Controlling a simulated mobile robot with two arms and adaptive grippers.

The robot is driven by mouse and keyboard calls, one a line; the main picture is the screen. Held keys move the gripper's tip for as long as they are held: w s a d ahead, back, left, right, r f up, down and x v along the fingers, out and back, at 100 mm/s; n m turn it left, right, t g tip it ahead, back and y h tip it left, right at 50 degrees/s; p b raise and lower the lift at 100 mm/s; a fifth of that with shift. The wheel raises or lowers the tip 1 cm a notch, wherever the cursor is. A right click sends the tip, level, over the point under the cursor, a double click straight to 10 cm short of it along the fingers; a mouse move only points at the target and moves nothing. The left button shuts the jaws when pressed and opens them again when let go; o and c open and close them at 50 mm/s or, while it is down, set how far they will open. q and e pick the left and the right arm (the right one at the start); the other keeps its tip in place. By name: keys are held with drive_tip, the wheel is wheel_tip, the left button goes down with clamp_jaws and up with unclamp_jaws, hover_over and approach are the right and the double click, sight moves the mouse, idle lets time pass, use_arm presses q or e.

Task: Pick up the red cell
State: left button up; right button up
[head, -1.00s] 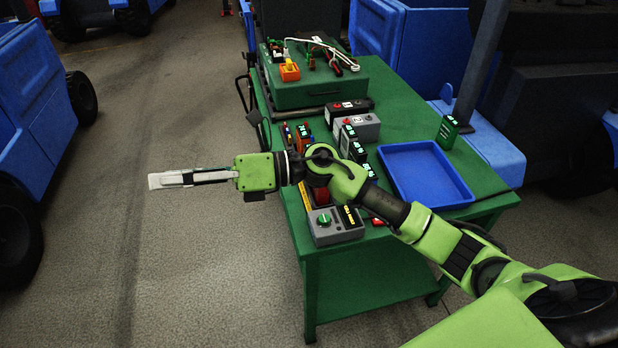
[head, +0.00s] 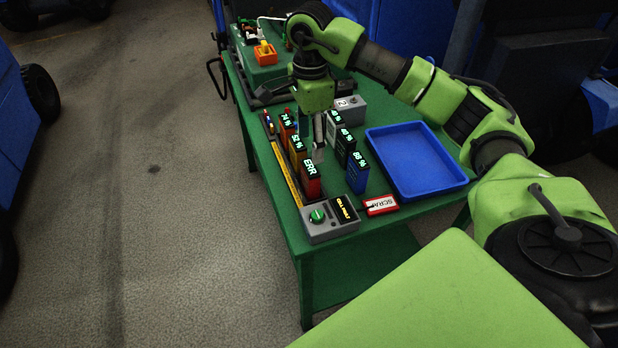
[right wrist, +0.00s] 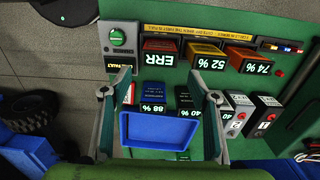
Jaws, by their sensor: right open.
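The red cell (head: 313,187), with a display reading ERR, stands upright at the near end of the left row. In the right wrist view the ERR cell (right wrist: 162,47) is at the top centre, beyond the fingers. My right gripper (head: 322,138) points down over the table between the two rows of cells, behind the ERR cell in the head view. In the right wrist view its fingers (right wrist: 164,85) are wide apart with nothing held. Whether a finger touches a cell is unclear. My left gripper is not in view.
Cells reading 52 % (head: 298,151) and 74 % (head: 287,128) stand behind the ERR cell. A blue 88 % cell (head: 356,180) and others form the right row. A grey box with a green knob (head: 330,222) is nearest. A blue tray (head: 458,181) lies right.

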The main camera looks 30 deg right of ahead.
sight(310, 167)
wheel_tip(310, 167, down, 4)
drive_tip(key=shift+r, duration=0.1)
drive_tip(key=shift+f+p, duration=0.5)
drive_tip(key=shift+p, duration=0.05)
wheel_tip(310, 167, down, 4)
drive_tip(key=shift+s+r+p, duration=0.1)
drive_tip(key=shift+r+p, duration=0.1)
drive_tip(key=shift+p, duration=0.55)
drive_tip(key=shift+f, duration=0.45)
drive_tip(key=c, duration=1.3)
